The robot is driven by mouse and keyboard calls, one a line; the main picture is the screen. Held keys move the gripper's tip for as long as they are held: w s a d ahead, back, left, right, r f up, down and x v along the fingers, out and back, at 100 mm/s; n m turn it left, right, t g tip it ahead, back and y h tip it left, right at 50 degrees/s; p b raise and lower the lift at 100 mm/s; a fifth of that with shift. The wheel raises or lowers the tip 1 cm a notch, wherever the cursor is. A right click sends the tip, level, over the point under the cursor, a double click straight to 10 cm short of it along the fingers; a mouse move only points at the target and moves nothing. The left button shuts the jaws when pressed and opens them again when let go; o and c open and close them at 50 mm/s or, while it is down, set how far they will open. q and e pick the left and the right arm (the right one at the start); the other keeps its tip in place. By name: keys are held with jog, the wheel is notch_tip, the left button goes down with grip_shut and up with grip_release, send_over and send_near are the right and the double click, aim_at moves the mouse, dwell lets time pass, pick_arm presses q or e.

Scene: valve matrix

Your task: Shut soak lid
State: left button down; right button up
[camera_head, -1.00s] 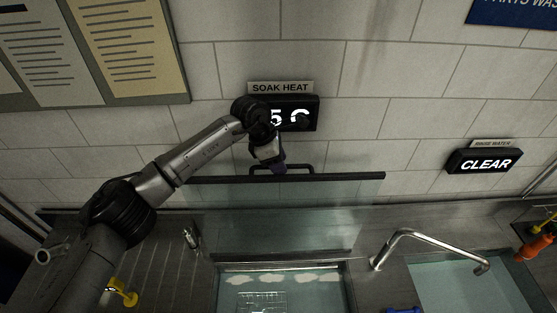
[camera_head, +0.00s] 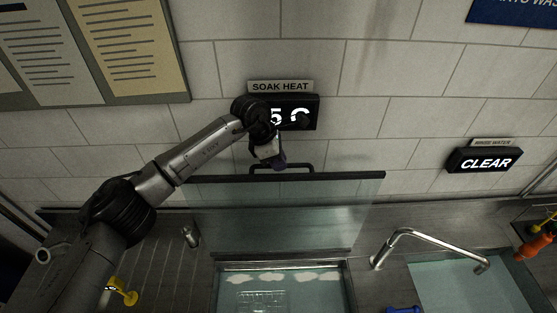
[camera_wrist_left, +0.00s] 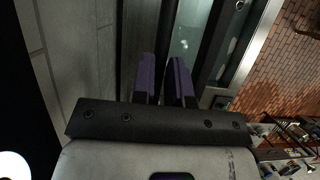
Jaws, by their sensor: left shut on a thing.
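The soak lid (camera_head: 320,215) is a clear glass pane with a dark top rail, standing raised and open behind the soak basin (camera_head: 345,283). Its black bar handle (camera_head: 305,165) is at the top edge. My left gripper (camera_head: 279,163) reaches in from the left and is shut on the handle; the wrist partly hides the grip. In the left wrist view its purple fingers (camera_wrist_left: 165,80) are close together around a dark bar. My right gripper is not in view.
A "SOAK HEAT" display (camera_head: 310,113) is on the tiled wall, partly behind my arm. A steel faucet (camera_head: 425,240) and rinse basin (camera_head: 465,285) are at right. A wire basket (camera_head: 262,302) sits in the soak water. A yellow item (camera_head: 122,293) is at lower left.

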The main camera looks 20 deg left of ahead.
pick_arm(q)
jog(key=shift+s, duration=0.1)
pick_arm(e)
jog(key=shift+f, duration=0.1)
pick_arm(q)
jog(key=s+d+f+t+b, duration=0.1)
jog(key=s+d+b, duration=0.1)
jog(key=s+b, duration=0.4)
jog(key=s+d+f+t+b, duration=0.1)
jog(key=s+d+f+b, duration=0.1)
jog(key=s+b, duration=0.4)
jog(key=s+d+f+t+y+b, duration=0.1)
jog(key=s+d+b, duration=0.3)
jog(key=s, duration=1)
jog(key=shift+s+d+f+m+t+b, duration=0.15)
jog(key=shift+s+f+m+t+b, duration=0.2)
jog(key=shift+f+b, duration=0.55)
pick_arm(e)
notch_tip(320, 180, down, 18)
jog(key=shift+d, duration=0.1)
pick_arm(q)
jog(key=shift+r, duration=0.2)
